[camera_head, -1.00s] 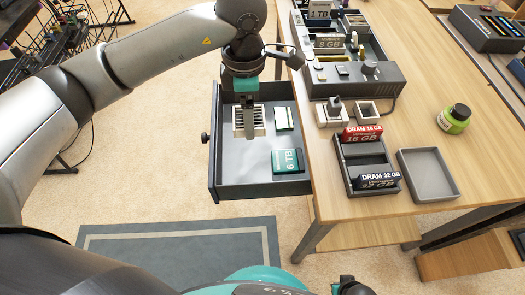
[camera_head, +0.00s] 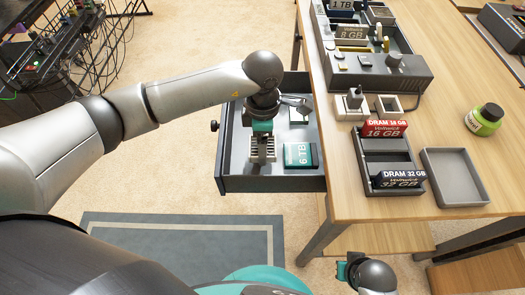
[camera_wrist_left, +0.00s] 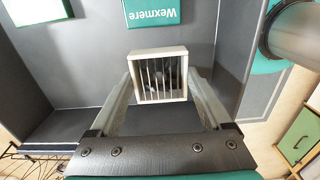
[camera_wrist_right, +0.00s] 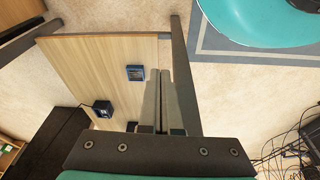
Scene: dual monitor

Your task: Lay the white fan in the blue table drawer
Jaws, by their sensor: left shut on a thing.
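The white fan (camera_wrist_left: 157,53) is a small square frame with a slatted grille, held between the fingers of my left gripper (camera_wrist_left: 160,92). In the head view, my left gripper (camera_head: 262,140) points down into the open, dark grey-blue table drawer (camera_head: 270,185). The fan (camera_head: 262,155) is inside the drawer's outline, left of the green 6 TB box. I cannot tell whether it touches the drawer floor. My right gripper (camera_wrist_right: 165,100) is shut and empty, away from the drawer, low beside the table.
The green 6 TB box (camera_head: 299,154) lies in the drawer, with another green-and-white box (camera_head: 299,115) behind it. On the table are a DRAM tray (camera_head: 391,157), an empty grey tray (camera_head: 455,177) and a green jar (camera_head: 485,120). The drawer's left near part is free.

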